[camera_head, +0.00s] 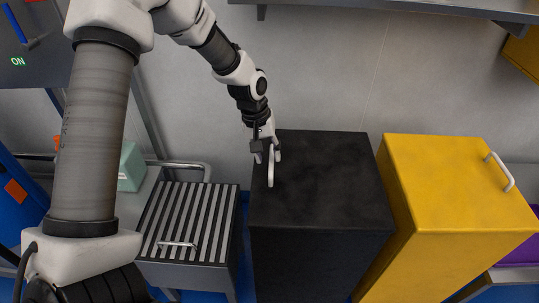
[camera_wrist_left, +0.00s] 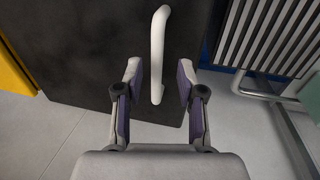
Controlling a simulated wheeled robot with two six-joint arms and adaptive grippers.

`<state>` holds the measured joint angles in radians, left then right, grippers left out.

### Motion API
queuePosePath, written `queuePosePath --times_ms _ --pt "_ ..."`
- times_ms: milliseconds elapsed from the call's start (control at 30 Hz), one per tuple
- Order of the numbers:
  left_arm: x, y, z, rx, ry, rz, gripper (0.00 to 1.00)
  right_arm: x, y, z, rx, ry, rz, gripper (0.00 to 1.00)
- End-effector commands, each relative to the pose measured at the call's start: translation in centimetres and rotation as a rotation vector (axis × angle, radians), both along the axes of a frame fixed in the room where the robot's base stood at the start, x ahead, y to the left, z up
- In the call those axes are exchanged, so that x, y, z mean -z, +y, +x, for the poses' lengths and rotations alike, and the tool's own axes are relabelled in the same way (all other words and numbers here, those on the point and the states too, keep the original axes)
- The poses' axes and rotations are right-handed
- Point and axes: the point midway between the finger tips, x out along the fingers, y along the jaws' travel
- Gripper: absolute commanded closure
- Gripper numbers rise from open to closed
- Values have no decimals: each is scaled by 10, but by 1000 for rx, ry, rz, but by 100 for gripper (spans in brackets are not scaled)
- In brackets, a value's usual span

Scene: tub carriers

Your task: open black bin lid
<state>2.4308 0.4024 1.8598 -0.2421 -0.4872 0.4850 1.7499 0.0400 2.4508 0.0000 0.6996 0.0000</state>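The black bin (camera_head: 325,180) stands in the middle of the head view, with its flat dark lid down. A pale bar handle (camera_head: 271,168) sits near the left edge of the lid. My left gripper (camera_head: 265,153) is over that handle. In the left wrist view, the lid (camera_wrist_left: 90,40) fills the upper middle and the handle (camera_wrist_left: 157,45) runs down between the two fingers of my left gripper (camera_wrist_left: 160,75). The fingers are open, with a gap on each side of the handle. My right gripper is not in view.
A yellow bin (camera_head: 445,180) with a pale handle stands to the right of the black bin. A striped grey-and-white bin (camera_head: 185,225) stands to its left. A shelf (camera_head: 400,8) runs along the wall above. A teal box (camera_head: 131,167) is at the left.

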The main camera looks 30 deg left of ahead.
Motion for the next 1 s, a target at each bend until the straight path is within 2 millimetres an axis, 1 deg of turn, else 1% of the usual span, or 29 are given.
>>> queuePosePath --times_ms 33,100,333,367,400,467,767,967,1000 --pt "7 -1 0 -1 2 1 61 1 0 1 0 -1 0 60" --pt "13 -2 1 0 1 1 61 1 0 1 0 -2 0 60" --pt "14 -3 2 1 -1 1 61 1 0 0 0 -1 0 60" --pt "15 -2 2 1 -1 1 65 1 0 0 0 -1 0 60" --pt "15 -2 2 0 -1 1 79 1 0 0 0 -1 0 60" --pt "15 -2 2 0 -1 1 100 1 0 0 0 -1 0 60" --pt "13 -3 2 0 1 4 100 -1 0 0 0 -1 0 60" --pt "-2 -4 3 0 18 33 100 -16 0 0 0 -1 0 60" --pt "-6 -5 4 0 23 43 100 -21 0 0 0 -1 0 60"
